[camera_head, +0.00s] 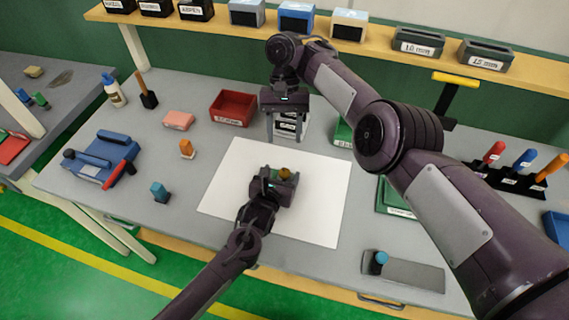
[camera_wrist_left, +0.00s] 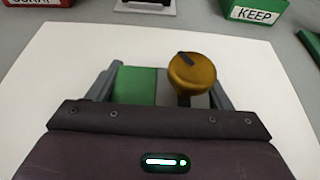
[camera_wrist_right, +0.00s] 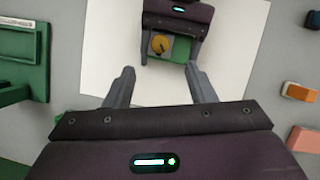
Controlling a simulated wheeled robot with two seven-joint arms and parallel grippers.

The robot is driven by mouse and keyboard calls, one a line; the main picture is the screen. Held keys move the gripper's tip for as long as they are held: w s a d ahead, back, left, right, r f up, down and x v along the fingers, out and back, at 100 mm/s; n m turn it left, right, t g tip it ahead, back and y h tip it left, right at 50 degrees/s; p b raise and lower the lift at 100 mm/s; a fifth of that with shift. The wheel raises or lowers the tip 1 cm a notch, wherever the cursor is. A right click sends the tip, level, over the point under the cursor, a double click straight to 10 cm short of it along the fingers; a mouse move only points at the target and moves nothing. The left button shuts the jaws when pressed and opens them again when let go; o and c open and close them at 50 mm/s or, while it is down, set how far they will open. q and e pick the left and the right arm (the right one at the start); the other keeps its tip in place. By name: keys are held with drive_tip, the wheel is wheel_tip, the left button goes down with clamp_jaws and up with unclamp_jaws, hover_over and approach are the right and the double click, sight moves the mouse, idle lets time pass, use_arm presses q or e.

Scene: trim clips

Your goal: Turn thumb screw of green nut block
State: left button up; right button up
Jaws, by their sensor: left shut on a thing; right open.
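The green nut block (camera_wrist_left: 138,86) sits between the fingers of my left gripper (camera_wrist_left: 160,88), which is shut on it over the white sheet. Its brass thumb screw (camera_wrist_left: 193,75) is a round knob with a dark mark on top, at the right in the left wrist view. The knob also shows in the head view (camera_head: 285,172) and in the right wrist view (camera_wrist_right: 160,44), where the green block (camera_wrist_right: 181,49) is beside it. My right gripper (camera_head: 284,138) is open and empty, behind the block and apart from it. Its fingers also show in the right wrist view (camera_wrist_right: 163,85).
The white sheet (camera_head: 325,205) is otherwise clear. A red bin (camera_head: 232,108) stands behind it to the left, and a green bin (camera_head: 343,134) at the back right. A blue clamp-like tool (camera_head: 100,160) lies at the left. A grey plate with a blue knob (camera_head: 415,275) lies front right.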

sight(284, 171)
drive_tip(key=x, duration=0.9)
drive_tip(key=shift+f, duration=0.3)
drive_tip(key=c, duration=1)
